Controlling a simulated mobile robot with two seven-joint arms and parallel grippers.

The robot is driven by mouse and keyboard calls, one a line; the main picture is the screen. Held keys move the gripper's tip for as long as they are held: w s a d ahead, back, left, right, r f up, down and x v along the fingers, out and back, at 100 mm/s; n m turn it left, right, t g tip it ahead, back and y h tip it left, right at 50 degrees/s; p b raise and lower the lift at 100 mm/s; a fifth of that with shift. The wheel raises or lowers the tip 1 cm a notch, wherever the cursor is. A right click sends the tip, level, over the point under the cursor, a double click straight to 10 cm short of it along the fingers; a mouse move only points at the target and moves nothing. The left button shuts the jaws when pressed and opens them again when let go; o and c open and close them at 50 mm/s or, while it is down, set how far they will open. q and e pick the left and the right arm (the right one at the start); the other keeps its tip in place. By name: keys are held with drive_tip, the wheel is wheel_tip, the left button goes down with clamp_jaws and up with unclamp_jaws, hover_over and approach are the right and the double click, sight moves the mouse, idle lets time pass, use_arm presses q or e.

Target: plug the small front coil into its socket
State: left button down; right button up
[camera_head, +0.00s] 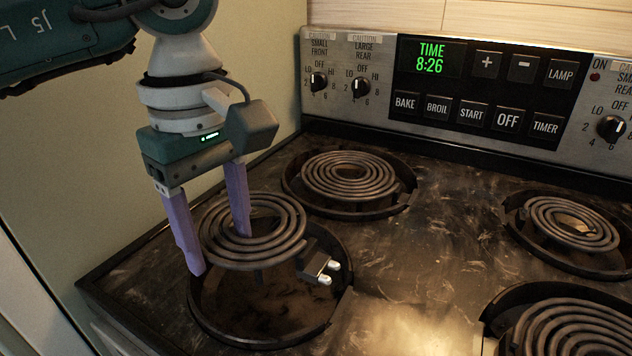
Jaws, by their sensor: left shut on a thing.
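The small front coil (252,240) is a dark spiral element at the front left of the stove. It hangs tilted above its round drip bowl (262,318), with its two-pronged plug (326,271) pointing right. My left gripper (224,254) reaches down from the upper left with purple fingers. It is shut on the left part of the coil, one finger outside the rim and one inside the spiral. The socket is hidden; I cannot make it out at the bowl's right edge. My right gripper does not show.
A larger coil (349,176) lies in its bowl just behind. Two more coils sit on the right, one at the rear (571,223) and one in front (572,334). The control panel (470,88) rises along the back, and a wall stands close on the left.

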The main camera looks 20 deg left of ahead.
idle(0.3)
use_arm(q)
drive_tip(key=shift+f, duration=0.1)
idle(0.3)
drive_tip(key=shift+b, duration=0.35)
drive_tip(key=shift+f, duration=0.15)
idle(0.5)
drive_tip(key=shift+f+b, duration=2.45)
drive_tip(key=shift+b, duration=0.05)
drive_tip(key=shift+d+f, duration=0.1)
drive_tip(key=shift+d, duration=0.8)
